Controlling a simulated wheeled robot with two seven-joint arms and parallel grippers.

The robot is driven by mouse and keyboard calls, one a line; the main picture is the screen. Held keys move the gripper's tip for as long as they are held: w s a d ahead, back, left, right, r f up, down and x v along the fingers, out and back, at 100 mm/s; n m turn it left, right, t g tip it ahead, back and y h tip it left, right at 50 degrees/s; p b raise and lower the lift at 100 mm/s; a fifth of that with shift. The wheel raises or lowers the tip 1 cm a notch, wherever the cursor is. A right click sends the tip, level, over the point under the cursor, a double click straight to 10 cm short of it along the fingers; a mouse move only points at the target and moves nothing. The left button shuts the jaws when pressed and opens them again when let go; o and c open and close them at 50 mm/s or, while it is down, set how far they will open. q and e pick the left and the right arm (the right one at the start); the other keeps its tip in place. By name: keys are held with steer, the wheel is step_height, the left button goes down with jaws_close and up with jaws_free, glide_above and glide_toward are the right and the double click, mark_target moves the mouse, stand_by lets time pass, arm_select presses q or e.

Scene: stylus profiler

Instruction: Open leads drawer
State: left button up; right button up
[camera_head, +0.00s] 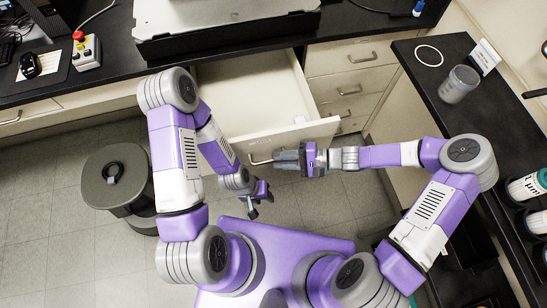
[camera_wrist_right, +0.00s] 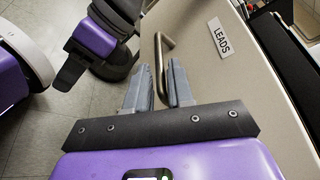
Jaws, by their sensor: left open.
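The leads drawer (camera_head: 245,90) stands pulled well out from under the counter in the head view, and its inside shows. Its front panel carries a "LEADS" label (camera_wrist_right: 222,38) in the right wrist view. The bar handle (camera_wrist_right: 160,55) runs down between the fingers of my right gripper (camera_wrist_right: 160,88), which look shut on it. In the head view my right gripper (camera_head: 280,158) is at the drawer front, at the handle (camera_head: 258,161). My left gripper (camera_head: 260,202) is open and empty, below and in front of the drawer, apart from it.
Closed drawers (camera_head: 345,57) are to the right of the open one. A side counter (camera_head: 440,110) with a clear jar (camera_head: 458,84) is at right. An emergency-stop box (camera_head: 87,48) is on the back counter.

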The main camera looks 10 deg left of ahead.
steer(key=v, duration=0.4)
steer(key=shift+d+p, duration=0.2)
steer(key=shift+p, duration=0.1)
